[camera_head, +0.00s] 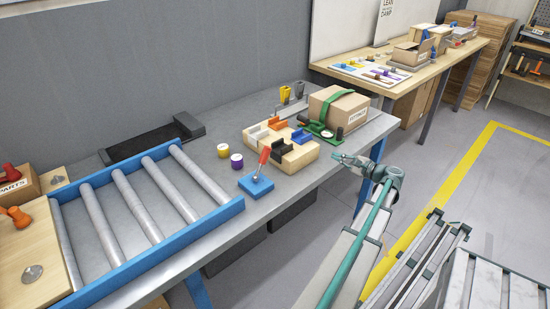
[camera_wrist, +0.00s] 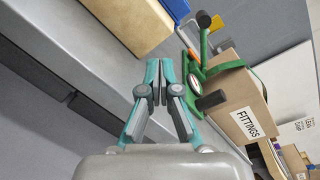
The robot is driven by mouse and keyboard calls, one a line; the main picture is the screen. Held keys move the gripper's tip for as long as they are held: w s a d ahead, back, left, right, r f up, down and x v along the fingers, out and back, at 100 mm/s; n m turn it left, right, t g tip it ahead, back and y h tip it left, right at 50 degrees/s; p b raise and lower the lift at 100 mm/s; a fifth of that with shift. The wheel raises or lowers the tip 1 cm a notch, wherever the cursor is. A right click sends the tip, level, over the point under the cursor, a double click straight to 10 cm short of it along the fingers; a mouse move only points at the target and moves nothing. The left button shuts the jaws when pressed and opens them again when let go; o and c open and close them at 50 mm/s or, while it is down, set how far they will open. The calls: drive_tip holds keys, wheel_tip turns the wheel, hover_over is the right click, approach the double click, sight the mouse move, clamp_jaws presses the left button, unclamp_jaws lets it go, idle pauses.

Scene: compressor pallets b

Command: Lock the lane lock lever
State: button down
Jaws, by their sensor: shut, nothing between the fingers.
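A lever with a red handle (camera_head: 264,156) stands on a blue square base (camera_head: 256,185) on the grey table, just right of the roller lane (camera_head: 150,205). The handle leans slightly to the right. My gripper (camera_head: 341,158) is shut and empty beside the table's front edge, to the right of the lever and apart from it. In the wrist view my gripper's teal fingers (camera_wrist: 159,72) are together with nothing between them. The lever does not show in the wrist view.
A wooden block with coloured slots (camera_head: 285,158) stands between the lever and my gripper; its corner shows in the wrist view (camera_wrist: 130,20). Behind are a cardboard box (camera_head: 345,108) with a green strap, a green clamp (camera_head: 318,129), and yellow and purple pieces (camera_head: 236,161).

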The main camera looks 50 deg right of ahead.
sight(263, 161)
drive_tip(key=w+a+n+t+y, duration=0.1)
drive_tip(key=a+n+y, duration=0.1)
drive_tip(key=a, duration=0.2)
drive_tip(key=w+a+n+y+p, duration=0.1)
drive_tip(key=a+n+y, duration=0.1)
drive_tip(key=a, duration=0.2)
drive_tip(key=w+a+n+t+y, duration=0.1)
drive_tip(key=a+n+y, duration=0.1)
drive_tip(key=a+y, duration=0.1)
drive_tip(key=shift+w+a+r+t+p, duration=0.3)
drive_tip(key=shift+w+a+p, duration=0.1)
drive_tip(key=shift+a, duration=0.1)
drive_tip(key=shift+a+r+n+y, duration=0.1)
drive_tip(key=shift+a+n+y, duration=0.6)
drive_tip(key=shift+a+n, duration=0.2)
drive_tip(key=shift+w, duration=0.15)
drive_tip(key=p+x, duration=0.1)
drive_tip(key=x, duration=0.2)
drive_tip(key=p+x, duration=0.1)
drive_tip(key=x, duration=0.3)
drive_tip(key=p+x, duration=0.1)
drive_tip(key=x, duration=0.2)
drive_tip(key=shift+w+r, duration=0.1)
drive_tip(key=shift+r, duration=0.25)
drive_tip(key=shift+w+a+r+p, duration=0.25)
drive_tip(key=shift+a+r, duration=0.15)
drive_tip(key=shift+a, duration=0.35)
drive_tip(key=shift+w+a+r+p, duration=0.25)
drive_tip(key=shift+a+r, duration=0.15)
drive_tip(key=shift+a, duration=0.35)
